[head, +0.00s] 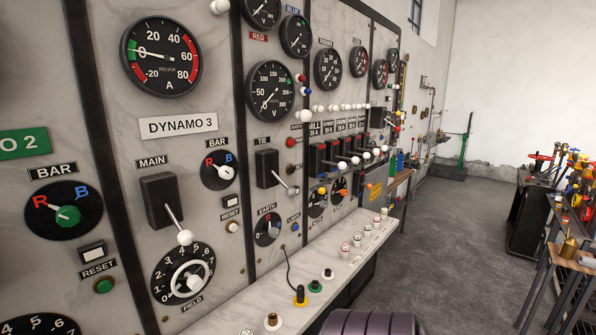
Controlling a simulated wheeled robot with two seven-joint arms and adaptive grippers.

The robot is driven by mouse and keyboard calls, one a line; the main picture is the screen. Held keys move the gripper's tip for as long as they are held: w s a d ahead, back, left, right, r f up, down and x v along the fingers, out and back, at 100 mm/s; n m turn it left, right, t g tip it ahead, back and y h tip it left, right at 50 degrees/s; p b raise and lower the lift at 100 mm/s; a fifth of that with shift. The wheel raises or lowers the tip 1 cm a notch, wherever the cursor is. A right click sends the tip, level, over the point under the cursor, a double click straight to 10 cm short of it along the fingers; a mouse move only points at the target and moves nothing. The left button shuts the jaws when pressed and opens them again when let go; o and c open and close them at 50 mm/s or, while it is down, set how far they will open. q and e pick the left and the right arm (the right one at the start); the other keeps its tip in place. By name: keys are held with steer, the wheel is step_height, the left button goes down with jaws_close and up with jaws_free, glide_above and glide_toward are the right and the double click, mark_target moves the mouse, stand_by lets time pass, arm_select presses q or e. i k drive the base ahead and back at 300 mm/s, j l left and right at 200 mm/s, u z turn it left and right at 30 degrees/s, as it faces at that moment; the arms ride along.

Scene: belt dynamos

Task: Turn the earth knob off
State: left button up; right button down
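The earth knob (272,231) is a small pale knob on a round black dial. It sits low on the marble switchboard panel to the right of the Dynamo 3 panel. The EARTH label (267,210) is just above it. Nothing covers the knob. Neither of my grippers is in view.
The TIE switch (270,168), with its jutting lever, is above the knob. A marble ledge (340,250) with fuses and a corded plug (300,295) juts out below. A ribbed dark rounded thing (370,322) is at the bottom edge. Open floor (455,225) lies right.

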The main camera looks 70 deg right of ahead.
mark_target(274, 233)
steer(key=z, duration=2)
steer(key=i+l, duration=0.1)
steer(key=l, duration=0.25)
steer(key=i+l+u, duration=0.1)
steer(key=l, duration=0.25)
steer(key=i+l, duration=0.1)
steer(key=l, duration=0.25)
